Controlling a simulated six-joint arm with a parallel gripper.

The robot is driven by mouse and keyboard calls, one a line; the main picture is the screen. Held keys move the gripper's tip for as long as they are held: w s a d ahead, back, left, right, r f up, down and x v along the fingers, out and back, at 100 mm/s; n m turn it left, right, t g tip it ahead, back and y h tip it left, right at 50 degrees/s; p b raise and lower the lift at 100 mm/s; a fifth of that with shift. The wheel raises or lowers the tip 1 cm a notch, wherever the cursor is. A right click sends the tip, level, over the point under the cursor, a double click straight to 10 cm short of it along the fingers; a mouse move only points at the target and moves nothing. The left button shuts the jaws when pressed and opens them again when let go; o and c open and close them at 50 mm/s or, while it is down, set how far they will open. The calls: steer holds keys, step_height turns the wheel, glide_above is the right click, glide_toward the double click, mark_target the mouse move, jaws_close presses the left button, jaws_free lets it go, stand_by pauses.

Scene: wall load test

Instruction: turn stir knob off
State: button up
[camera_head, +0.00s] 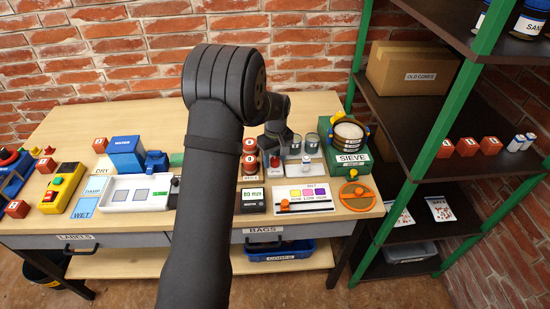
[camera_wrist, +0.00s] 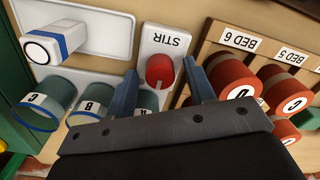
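The stir knob (camera_wrist: 160,70) is red and sits on a white plate (camera_wrist: 166,38) marked STIR, which appears upside down in the wrist view. My gripper (camera_wrist: 160,66) is open, with one dark blue finger on each side of the knob. I cannot tell whether either finger touches it. In the head view my gripper (camera_head: 275,148) points down over the back right of the bench, and a small red part (camera_head: 274,162) shows just below it. The knob's exact turn angle is hard to tell, as its lower part is close to the gripper body.
Red cylinders (camera_wrist: 232,75) in a wooden rack marked BED 5 and BED 6 stand close right.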

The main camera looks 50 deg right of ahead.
mark_target(276, 159)
step_height(276, 159, up, 17)
steer(key=shift+d+r, duration=0.15)
steer(key=shift+r, duration=0.05)
stand_by(0.6)
step_height(276, 159, down, 18)
steer(key=shift+r, duration=0.25)
stand_by(0.4)
steer(key=shift+r, duration=0.1)
